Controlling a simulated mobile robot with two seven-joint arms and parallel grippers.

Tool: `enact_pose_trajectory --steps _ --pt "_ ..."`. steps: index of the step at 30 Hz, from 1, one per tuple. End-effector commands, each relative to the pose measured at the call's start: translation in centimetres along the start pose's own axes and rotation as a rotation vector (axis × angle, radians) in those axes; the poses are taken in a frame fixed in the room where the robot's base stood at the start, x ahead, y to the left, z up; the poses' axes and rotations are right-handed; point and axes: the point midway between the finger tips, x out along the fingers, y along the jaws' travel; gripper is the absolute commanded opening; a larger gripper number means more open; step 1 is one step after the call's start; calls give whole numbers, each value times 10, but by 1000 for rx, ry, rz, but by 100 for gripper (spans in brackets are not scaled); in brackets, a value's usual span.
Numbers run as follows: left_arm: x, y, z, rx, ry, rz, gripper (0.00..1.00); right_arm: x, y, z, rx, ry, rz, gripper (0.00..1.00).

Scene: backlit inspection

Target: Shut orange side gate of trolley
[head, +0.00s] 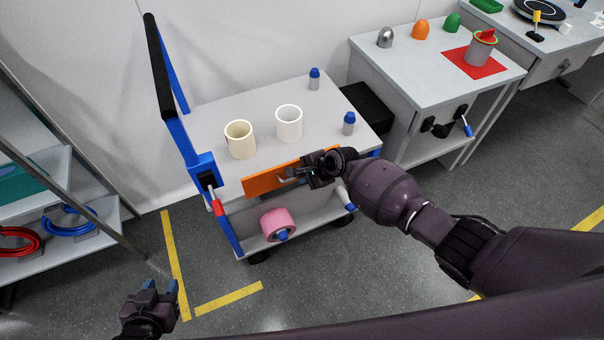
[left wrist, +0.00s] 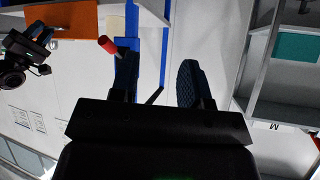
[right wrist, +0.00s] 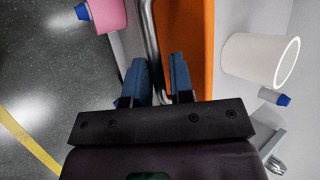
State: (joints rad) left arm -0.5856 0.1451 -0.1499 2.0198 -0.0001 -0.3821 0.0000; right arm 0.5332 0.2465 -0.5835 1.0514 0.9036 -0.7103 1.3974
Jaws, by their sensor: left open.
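The trolley (head: 205,115) has a grey top and a blue end frame with a black push bar. Its orange side gate (head: 262,184) stands along the near side of the top, with a metal bar handle (right wrist: 149,30). My right gripper (head: 312,172) is at this handle, its fingers (right wrist: 162,78) close on both sides of the bar. A red-handled latch (head: 217,205) is on the blue post left of the gate; it also shows in the left wrist view (left wrist: 107,45). My left gripper (head: 160,287) is open and empty, low above the floor, apart from the trolley.
A cream mug (head: 240,140), a white mug (head: 289,123) and two blue-capped bottles (head: 314,79) stand on the trolley top. A pink roll (head: 277,223) lies on the lower shelf. A side table (head: 400,75) stands right; a rack (head: 60,180) stands left. Floor between is clear.

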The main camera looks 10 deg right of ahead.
Motion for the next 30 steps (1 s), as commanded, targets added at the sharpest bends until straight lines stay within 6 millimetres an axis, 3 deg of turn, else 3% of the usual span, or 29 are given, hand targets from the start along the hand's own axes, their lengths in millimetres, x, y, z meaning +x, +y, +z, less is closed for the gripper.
enact_pose_trajectory --steps 3,15,21,30 --pt "-5 -2 -12 -2 14 -2 43 -24 -4 1 -1 2 -4 22" --pt "-20 -5 -17 -8 2 -9 43 -87 -1 1 0 0 -1 22" --pt "-20 -5 -25 -7 13 -8 43 -98 1 1 0 0 2 22" --pt "-18 -4 -31 -6 23 -7 43 -98 1 0 0 0 2 22"
